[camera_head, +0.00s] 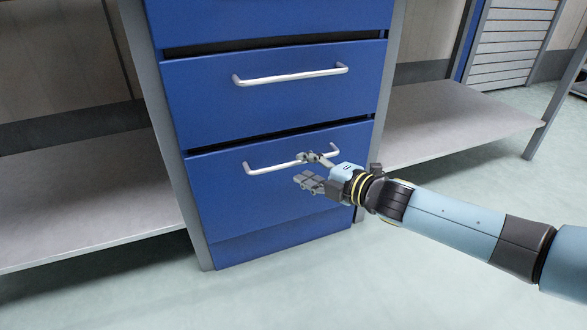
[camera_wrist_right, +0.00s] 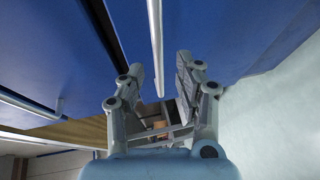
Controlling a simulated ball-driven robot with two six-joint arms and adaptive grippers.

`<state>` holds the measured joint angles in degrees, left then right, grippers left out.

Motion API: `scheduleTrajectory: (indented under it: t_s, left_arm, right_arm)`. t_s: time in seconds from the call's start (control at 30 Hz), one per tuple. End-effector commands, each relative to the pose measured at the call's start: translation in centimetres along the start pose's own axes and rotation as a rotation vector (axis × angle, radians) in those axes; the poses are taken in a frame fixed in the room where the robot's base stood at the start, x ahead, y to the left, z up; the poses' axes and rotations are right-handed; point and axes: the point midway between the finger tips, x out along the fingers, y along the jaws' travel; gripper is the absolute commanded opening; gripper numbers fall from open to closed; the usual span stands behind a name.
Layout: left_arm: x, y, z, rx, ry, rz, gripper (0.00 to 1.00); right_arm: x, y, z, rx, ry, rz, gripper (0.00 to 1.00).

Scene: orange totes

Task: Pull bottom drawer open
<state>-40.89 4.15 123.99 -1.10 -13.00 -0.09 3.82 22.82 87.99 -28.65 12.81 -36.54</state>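The blue bottom drawer (camera_head: 235,200) is in the lowest row of the cabinet in the head view, and its front looks flush with the cabinet. Its silver bar handle (camera_head: 270,168) runs across the upper part of the front. My right gripper (camera_head: 301,168) is at the middle of this handle, with its fingers spread. In the right wrist view, the handle (camera_wrist_right: 156,45) passes between the two open fingers of the gripper (camera_wrist_right: 160,78), with gaps on both sides. The gripper hides part of the handle in the head view. My left gripper is not in view.
Another blue drawer (camera_head: 220,105) with a silver handle (camera_head: 290,76) is directly above. Grey shelves (camera_head: 75,200) and (camera_head: 450,115) flank the cabinet. The pale floor (camera_head: 300,290) in front is clear.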

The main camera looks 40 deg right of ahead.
Motion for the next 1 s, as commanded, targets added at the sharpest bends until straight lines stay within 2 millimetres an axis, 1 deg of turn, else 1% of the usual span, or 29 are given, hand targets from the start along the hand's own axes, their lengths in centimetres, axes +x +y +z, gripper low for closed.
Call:
scheduleTrajectory:
  t_s: [0.03, 0.13, 0.23, 0.4, 0.63, 0.9, 1.0]
  left_arm:
    - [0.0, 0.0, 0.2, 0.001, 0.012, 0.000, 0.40]
    - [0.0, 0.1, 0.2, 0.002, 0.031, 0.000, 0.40]
    - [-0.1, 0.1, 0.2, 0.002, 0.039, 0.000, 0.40]
    - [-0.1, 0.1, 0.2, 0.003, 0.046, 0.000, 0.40]
    - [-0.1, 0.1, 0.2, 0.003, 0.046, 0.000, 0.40]
    - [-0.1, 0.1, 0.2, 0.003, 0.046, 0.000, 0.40]
    - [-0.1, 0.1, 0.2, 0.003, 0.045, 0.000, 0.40]
  right_arm:
    - [1.0, 0.1, 0.0, 0.000, -0.001, 0.003, 0.34]
    - [2.5, 0.2, 0.0, 0.000, -0.001, 0.004, 0.34]
    - [3.5, 0.2, 0.0, 0.002, 0.000, 0.004, 0.34]
    - [4.2, 0.2, 0.0, 0.000, 0.000, 0.002, 0.34]
    - [4.2, 0.2, -0.1, 0.001, 0.001, 0.001, 0.34]
    - [4.2, 0.1, -0.1, 0.001, 0.001, 0.001, 0.00]
    - [4.2, 0.1, -0.1, 0.001, 0.001, 0.001, 0.00]
